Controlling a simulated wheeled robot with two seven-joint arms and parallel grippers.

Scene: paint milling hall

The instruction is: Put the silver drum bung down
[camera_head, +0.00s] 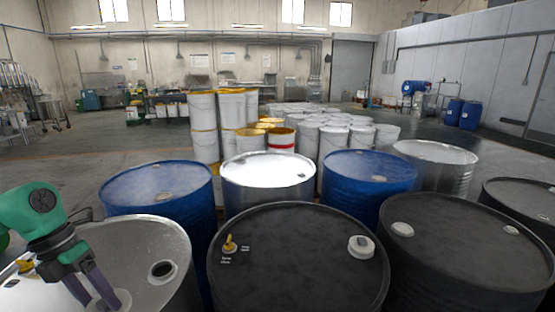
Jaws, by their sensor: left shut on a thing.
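My left gripper (97,301) is low at the left, over the lid of the near silver drum (135,239). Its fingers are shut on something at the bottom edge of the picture. That is likely the silver drum bung, but I cannot make it out there. The silver drum's lid has a dark open bung hole (162,271), to the right of the gripper and apart from it. My right gripper is not in view.
A black drum (300,285) stands right of the silver drum, with a pale cap (361,246) and a small yellow fitting (229,243) on its lid. Another black drum (450,255) is farther right. Blue drums (150,180) and white pails (205,145) stand behind.

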